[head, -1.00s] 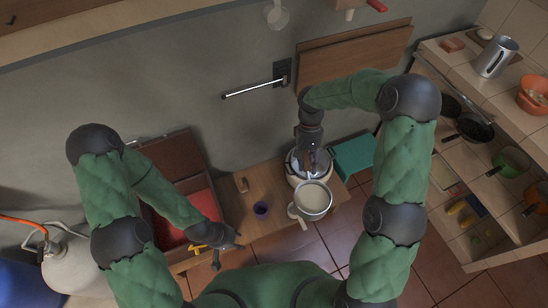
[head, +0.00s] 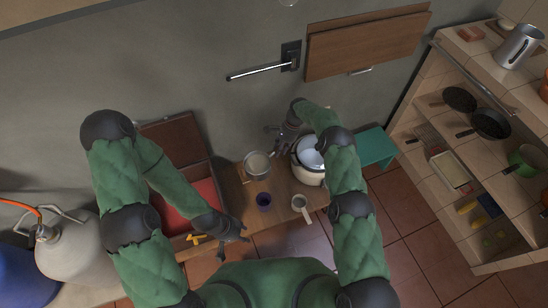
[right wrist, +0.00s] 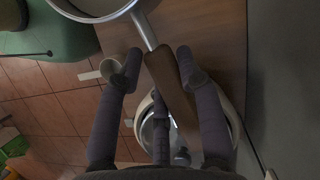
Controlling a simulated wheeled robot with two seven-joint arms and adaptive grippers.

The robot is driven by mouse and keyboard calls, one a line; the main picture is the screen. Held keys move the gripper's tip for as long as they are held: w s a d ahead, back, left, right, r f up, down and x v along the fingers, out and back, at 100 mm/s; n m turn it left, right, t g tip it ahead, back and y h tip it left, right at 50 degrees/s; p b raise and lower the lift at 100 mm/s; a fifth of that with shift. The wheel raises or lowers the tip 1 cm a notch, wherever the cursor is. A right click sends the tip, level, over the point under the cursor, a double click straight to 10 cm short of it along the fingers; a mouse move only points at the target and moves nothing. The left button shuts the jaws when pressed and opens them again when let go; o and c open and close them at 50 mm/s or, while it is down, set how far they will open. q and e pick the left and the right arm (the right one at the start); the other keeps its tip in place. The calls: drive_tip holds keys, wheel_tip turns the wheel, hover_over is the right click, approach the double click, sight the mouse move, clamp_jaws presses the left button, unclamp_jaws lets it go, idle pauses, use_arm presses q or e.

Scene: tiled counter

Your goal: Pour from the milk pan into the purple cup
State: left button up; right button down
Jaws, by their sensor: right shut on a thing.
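The milk pan (head: 257,165) is a round grey pan with pale contents; it looks roughly level. My right gripper (head: 281,150) is shut on its brown handle, which shows between the fingers in the right wrist view (right wrist: 164,72). The pan's rim (right wrist: 140,12) is at the top there. The purple cup (head: 264,201) stands upright on the wooden table, below the pan in the head view and apart from it. I cannot make out its inside. My left gripper (head: 231,236) is open and empty, left of and nearer than the cup.
A cream mug (head: 301,204) stands right of the purple cup. A white pot (head: 309,172) stands behind it, near my right arm. A red-lined box (head: 199,194) lies at left, with an orange-yellow thing (head: 196,238) beside my left gripper. Shelves stand at right.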

wheel_tip(320, 180, down, 7)
drive_tip(key=w+a+m+t+b, duration=0.1)
drive_tip(key=a+m, duration=0.1)
drive_tip(key=shift+w+a+m+y, duration=0.25)
drive_tip(key=shift+w+m+y, duration=0.05)
drive_tip(key=shift+w, duration=0.05)
drive_tip(key=shift+s, duration=0.1)
drive_tip(key=shift+s+d+f+t+y, duration=0.1)
drive_tip(key=shift+s+d+t+y, duration=0.15)
drive_tip(key=shift+s+t, duration=0.35)
drive_tip(key=shift+s+d+f+t+y, duration=0.1)
drive_tip(key=shift+s+d+t+y, duration=0.15)
drive_tip(key=shift+s+t, duration=0.35)
drive_tip(key=shift+s+d+r+p, duration=0.1)
drive_tip(key=shift+s+d+p, duration=0.1)
drive_tip(key=shift+s+p, duration=0.35)
drive_tip(key=shift+s+d+r+p, duration=0.1)
drive_tip(key=shift+s+d+p, duration=0.05)
drive_tip(key=shift+s+p, duration=0.3)
idle(2.3)
drive_tip(key=shift+s+d+t+p, duration=0.25)
drive_tip(key=shift+s+t+p, duration=0.15)
drive_tip(key=shift+s+p, duration=0.15)
idle(2.0)
